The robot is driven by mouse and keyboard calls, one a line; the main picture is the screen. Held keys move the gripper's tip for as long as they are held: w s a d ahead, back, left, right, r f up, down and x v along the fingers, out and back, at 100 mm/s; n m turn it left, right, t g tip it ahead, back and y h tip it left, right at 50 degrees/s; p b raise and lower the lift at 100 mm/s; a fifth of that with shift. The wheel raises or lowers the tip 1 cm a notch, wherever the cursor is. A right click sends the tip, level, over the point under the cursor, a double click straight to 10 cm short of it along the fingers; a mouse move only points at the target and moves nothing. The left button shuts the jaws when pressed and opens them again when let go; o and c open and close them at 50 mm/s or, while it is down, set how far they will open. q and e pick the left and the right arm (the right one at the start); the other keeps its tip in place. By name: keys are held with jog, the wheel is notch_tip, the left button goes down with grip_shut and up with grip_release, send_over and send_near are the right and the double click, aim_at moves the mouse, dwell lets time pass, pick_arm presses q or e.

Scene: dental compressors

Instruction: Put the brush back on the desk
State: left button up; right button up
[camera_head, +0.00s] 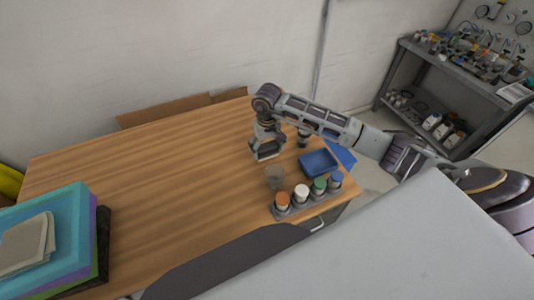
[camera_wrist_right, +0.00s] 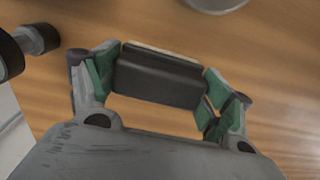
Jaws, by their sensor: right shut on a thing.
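The brush (camera_wrist_right: 158,76) is a dark block with a pale strip along its far edge. In the right wrist view it lies crosswise between the two fingers of my right gripper (camera_wrist_right: 160,85), which is shut on it. In the head view my right gripper (camera_head: 265,152) is over the right part of the wooden desk (camera_head: 160,185), pointing down. The brush is hard to make out there. I cannot tell whether it touches the desk top. My left gripper is not in view.
Near the gripper stand a cup (camera_head: 274,177), a blue tray (camera_head: 318,163), a dark object (camera_head: 303,138) and a rack of jars with coloured lids (camera_head: 301,193). The desk's middle is clear.

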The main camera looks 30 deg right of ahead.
aim_at(267, 154)
jog(key=shift+f+p, duration=0.4)
jog(key=shift+f, duration=1.45)
jog(key=shift+f, duration=0.15)
jog(key=o, duration=1)
jog(key=shift+o, duration=0.2)
jog(key=shift+r+b, duration=1.3)
jog(key=shift+r, duration=4.8)
